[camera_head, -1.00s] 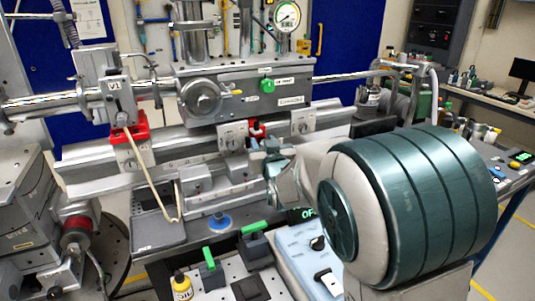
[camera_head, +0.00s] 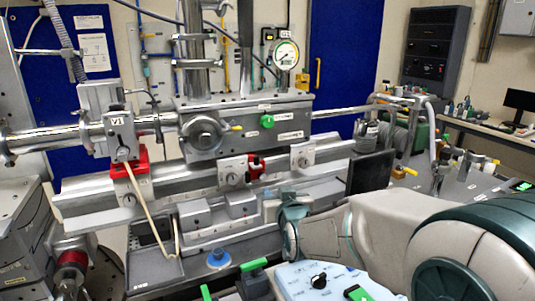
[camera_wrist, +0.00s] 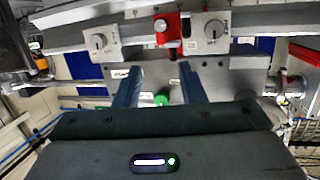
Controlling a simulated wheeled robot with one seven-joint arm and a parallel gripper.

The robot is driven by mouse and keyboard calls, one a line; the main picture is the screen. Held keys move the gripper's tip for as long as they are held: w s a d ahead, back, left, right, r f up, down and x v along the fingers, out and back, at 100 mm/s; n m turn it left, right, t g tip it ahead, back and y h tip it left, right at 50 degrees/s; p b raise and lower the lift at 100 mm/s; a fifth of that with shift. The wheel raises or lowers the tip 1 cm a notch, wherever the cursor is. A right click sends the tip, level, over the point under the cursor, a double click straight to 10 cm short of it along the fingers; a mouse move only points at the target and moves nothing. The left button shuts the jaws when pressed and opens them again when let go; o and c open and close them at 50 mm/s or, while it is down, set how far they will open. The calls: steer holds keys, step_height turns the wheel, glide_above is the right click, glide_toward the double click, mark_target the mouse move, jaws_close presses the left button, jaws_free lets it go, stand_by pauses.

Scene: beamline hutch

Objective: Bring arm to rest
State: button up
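My arm reaches in from the lower right of the head view. My gripper shows at its end in front of the lower rail, partly hidden by the wrist. In the wrist view my gripper (camera_wrist: 159,87) has its two blue fingers well apart, with nothing between them. Beyond the fingers are a grey housing with a green knob (camera_wrist: 162,99) and a red clamp (camera_wrist: 168,28). The head view also shows the green knob (camera_head: 267,121) and the red clamp (camera_head: 254,168).
A metal rail (camera_head: 90,197) with clamps and a beam pipe (camera_head: 50,139) runs across the bench. A pressure gauge (camera_head: 287,54) stands above. A light-blue control box (camera_head: 310,280) sits below my arm. A dark monitor panel (camera_head: 370,172) stands behind my arm.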

steer(key=s+d+f+g+h+p, duration=0.1)
steer(key=s+d+g, duration=0.3)
steer(key=s, duration=0.5)
steer(key=s+d+f+m+g+h+p, duration=0.1)
steer(key=s+d+g, duration=0.3)
steer(key=s, duration=0.6)
steer(key=s+d+f+m+g+h+p, duration=0.1)
steer(key=s+d+f+g+p, duration=0.1)
steer(key=s, duration=0.7)
steer(key=d+g+p, duration=0.1)
steer(key=d+g, duration=0.1)
steer(key=shift+s+d+g, duration=0.2)
steer(key=shift+g, duration=0.2)
